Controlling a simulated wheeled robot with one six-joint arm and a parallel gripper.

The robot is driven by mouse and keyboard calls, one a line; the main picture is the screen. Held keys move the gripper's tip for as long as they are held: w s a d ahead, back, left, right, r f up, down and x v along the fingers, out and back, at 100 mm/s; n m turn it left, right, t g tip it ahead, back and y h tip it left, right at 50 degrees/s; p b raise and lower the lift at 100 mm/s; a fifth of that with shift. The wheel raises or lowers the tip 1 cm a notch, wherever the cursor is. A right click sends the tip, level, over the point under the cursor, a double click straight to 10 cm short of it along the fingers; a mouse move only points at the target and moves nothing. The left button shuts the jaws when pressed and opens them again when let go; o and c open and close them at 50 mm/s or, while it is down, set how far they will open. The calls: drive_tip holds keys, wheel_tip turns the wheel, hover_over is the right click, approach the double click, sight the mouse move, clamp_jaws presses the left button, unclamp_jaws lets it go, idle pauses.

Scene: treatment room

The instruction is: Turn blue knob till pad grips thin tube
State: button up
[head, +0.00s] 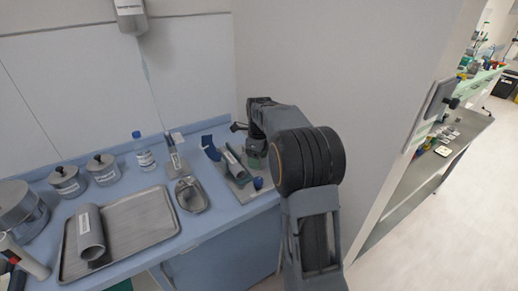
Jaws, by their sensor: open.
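A small blue knob (258,183) sits at the front right end of a grey fixture (238,188) on the blue counter. A grey tube with a white label (233,165) lies slantwise on the fixture, with green parts beside it. A blue piece (210,148) stands at the fixture's back left. I cannot tell which part is the pad, or whether it touches the tube. My gripper (255,157) is open and points down over the fixture's right side, behind the knob. Its fingertips are small and partly hidden by my arm.
A metal tray (140,228) holding a wide grey tube (90,232) lies at left. A metal dish (191,195), a bottle (144,152) and lidded jars (103,169) stand nearby. A wall (350,75) rises close behind my arm. Floor at far right is clear.

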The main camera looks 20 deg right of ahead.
wheel_tip(320, 180, up, 4)
drive_tip(key=shift+w+d+r, duration=0.1)
idle(0.7)
